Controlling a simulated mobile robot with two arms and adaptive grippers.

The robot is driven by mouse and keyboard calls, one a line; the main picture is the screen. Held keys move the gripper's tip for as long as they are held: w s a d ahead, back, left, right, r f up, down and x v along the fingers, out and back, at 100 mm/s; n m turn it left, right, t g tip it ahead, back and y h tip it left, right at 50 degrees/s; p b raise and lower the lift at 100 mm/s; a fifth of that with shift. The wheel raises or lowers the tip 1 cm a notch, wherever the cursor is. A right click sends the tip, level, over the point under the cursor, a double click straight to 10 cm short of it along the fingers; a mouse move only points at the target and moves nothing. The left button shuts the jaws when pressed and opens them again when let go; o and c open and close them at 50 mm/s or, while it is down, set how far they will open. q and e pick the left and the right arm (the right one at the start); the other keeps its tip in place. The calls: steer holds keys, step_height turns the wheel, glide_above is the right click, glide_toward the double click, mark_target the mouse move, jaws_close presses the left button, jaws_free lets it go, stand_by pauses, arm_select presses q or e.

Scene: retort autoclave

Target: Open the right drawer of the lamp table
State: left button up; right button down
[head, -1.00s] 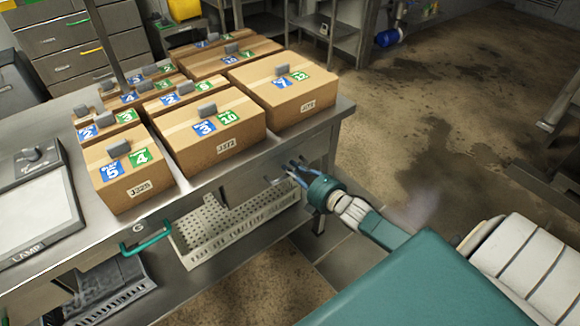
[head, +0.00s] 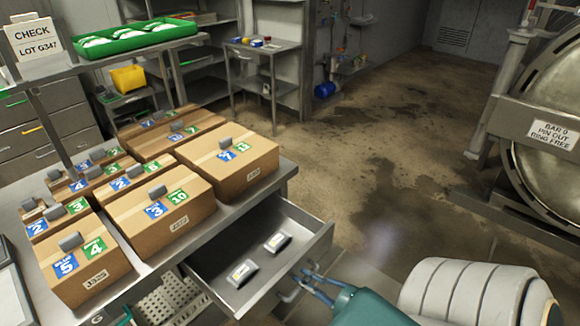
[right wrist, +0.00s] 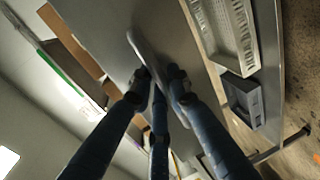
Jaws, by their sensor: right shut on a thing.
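The lamp table (head: 150,268) is a steel bench at the left of the head view. Its right drawer (head: 310,245) is pulled out from under the top, and its inside shows. In the right wrist view, the dark fingers (right wrist: 158,88) close around the grey handle (right wrist: 148,52). My left gripper is out of view.
Several labelled cartons (head: 160,215) stand on the tabletop behind the drawer. A perforated tray (head: 168,300) is on the shelf below. A round autoclave door (head: 550,180) stands at the right. The floor (head: 400,130) between is open and stained.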

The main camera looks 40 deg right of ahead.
steer(key=shift+s+d+f, duration=0.1)
steer(key=shift+s, duration=1.55)
steer(key=c, duration=1.7)
jaws_free()
steer(key=shift+o, duration=0.2)
steer(key=v, duration=1.2)
